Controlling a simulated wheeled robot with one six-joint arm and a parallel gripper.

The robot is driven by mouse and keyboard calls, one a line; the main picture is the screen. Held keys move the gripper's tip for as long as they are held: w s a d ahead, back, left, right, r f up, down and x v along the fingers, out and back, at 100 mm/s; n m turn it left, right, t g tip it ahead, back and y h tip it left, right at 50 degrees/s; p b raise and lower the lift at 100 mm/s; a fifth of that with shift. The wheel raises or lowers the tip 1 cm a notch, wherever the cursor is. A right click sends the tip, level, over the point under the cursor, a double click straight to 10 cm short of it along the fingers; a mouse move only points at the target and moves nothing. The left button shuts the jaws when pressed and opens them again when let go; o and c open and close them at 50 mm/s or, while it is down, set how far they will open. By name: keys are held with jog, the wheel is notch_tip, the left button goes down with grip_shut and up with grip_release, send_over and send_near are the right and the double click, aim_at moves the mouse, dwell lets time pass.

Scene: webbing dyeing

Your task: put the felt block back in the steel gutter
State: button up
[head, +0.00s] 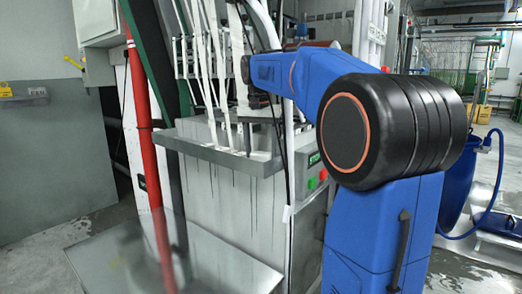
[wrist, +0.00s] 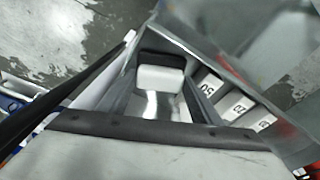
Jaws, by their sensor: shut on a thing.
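The felt block (wrist: 160,77), pale in front with a dark top, shows in the upper middle of the wrist view. My gripper (wrist: 161,66) is shut on it, with the block between its jaws. In the head view my arm reaches to the steel tank with the white straps, and its end is small and partly lost among the straps there, so the block cannot be made out. I cannot tell which steel edge is the gutter, nor whether the block touches it.
White straps (head: 218,60) hang over the steel tank (head: 220,156). A control box with buttons (head: 311,170) is on its right. A red post (head: 150,150) stands left. Numbered white labels (wrist: 238,108) lie right of the block. Wet floor (wrist: 70,35) shows beyond.

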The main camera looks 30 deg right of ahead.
aim_at(260, 153)
jog(key=o, duration=0.7)
jog(key=shift+o, duration=0.2)
jog(key=shift+s+a+r, duration=0.15)
jog(key=shift+r, duration=1.1)
jog(key=shift+s+a+r, duration=0.1)
jog(key=shift+r, duration=1.1)
jog(key=shift+s+a+r, duration=0.15)
jog(key=shift+r, duration=1.1)
jog(key=s+a+f+n+t, duration=0.1)
jog(key=s+a+f+n, duration=0.2)
jog(key=s+f, duration=0.6)
jog(key=s+a+f+n+t+y, duration=0.1)
jog(key=s+a+f+n, duration=0.2)
jog(key=s+a+f, duration=0.4)
jog(key=s+a+f+n+t, duration=0.1)
jog(key=s+a+f+n, duration=0.2)
jog(key=s+f, duration=1)
notch_tip(260, 153, down, 2)
jog(key=shift+s+a+f+t, duration=0.1)
jog(key=shift+s+a+t, duration=0.15)
jog(key=shift+a, duration=0.75)
